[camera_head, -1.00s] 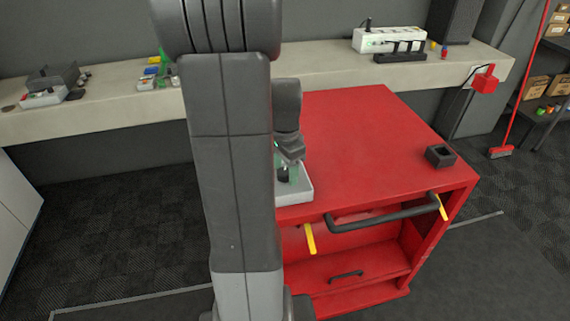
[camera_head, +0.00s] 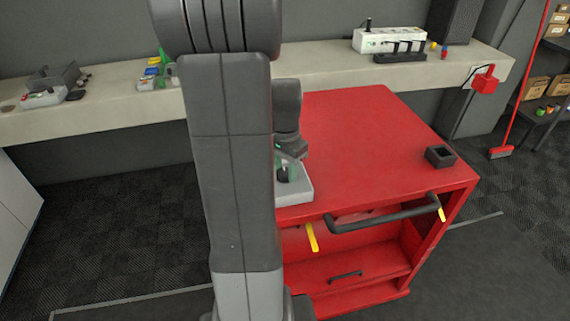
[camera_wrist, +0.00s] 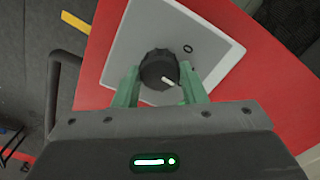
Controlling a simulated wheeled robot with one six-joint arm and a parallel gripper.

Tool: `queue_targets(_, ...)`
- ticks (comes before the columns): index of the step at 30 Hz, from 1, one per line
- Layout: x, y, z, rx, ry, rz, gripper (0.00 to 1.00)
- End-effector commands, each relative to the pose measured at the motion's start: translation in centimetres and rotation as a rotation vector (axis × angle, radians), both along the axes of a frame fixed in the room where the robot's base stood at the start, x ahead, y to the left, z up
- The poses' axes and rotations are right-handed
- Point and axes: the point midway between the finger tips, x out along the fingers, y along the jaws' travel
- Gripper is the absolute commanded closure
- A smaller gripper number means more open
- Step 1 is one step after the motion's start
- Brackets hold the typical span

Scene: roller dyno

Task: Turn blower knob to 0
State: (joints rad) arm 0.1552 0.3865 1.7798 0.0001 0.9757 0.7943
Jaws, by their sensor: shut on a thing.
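The blower knob (camera_wrist: 158,68) is black and round with a white pointer mark, on a pale grey panel (camera_wrist: 212,50). In the wrist view a "0" is printed on the panel, up and right of the knob. The pointer aims down and right, away from the "0". My gripper (camera_wrist: 160,84) has its green fingers on both sides of the knob and is shut on it. In the head view the panel (camera_head: 304,189) sits on the near left part of the red cart top, and my arm hides part of it.
The red cart (camera_head: 365,130) has a black handle (camera_head: 385,215) and yellow strips on its front. A small black square holder (camera_head: 440,156) stands at its right edge. A grey shelf (camera_head: 120,103) with devices runs behind. The middle of the cart top is clear.

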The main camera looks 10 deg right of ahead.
Motion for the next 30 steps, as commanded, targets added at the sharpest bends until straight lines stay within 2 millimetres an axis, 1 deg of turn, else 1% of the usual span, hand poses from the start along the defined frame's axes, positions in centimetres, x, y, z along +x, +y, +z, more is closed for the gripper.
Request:
queue_targets(21, 0.11, 0.05, 0.11, -0.001, -0.002, 0.679, 0.85)
queue_targets(30, 0.12, 0.09, 0.11, -0.001, -0.001, 0.933, 0.85)
